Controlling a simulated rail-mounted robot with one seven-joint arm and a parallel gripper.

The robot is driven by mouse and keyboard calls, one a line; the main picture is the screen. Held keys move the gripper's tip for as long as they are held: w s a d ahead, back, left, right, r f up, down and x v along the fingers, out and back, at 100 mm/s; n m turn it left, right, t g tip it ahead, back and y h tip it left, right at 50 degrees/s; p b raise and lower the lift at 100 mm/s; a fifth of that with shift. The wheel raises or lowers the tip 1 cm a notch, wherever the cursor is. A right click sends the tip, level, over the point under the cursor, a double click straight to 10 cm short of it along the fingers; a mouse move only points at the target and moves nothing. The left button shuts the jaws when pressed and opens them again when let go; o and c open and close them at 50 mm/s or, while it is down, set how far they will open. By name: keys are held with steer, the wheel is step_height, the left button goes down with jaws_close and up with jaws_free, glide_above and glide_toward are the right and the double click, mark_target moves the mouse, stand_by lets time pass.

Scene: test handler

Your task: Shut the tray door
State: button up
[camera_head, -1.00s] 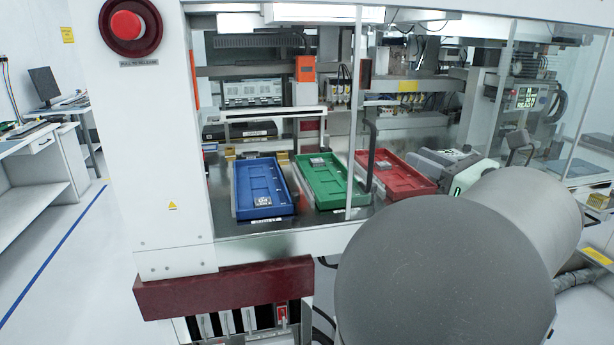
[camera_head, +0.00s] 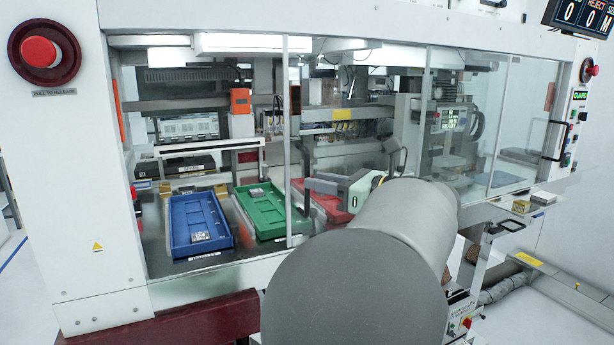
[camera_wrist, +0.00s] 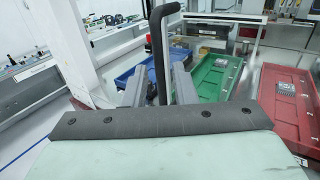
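The tray door (camera_head: 294,110) is a clear glass panel on the machine's front. It stands to the right of an uncovered opening, in front of part of the green tray. Its black upright bar handle (camera_head: 308,150) is near the panel's left edge, and the handle also shows in the wrist view (camera_wrist: 158,45). My gripper (camera_head: 312,186) is at the handle's lower part. In the wrist view my gripper's two grey fingers (camera_wrist: 158,85) stand on either side of the bar, with some space between them. Contact with the bar cannot be made out.
A blue tray (camera_head: 174,228) and a green tray (camera_head: 246,203) lie at the opening, each holding a small part. A red tray (camera_head: 327,195) is behind the glass. A red stop button (camera_head: 40,52) is on the left post. My arm hides the lower middle.

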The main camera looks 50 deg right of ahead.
mark_target(307, 211)
steer(key=shift+w+a, duration=0.15)
steer(key=shift+w, duration=1.65)
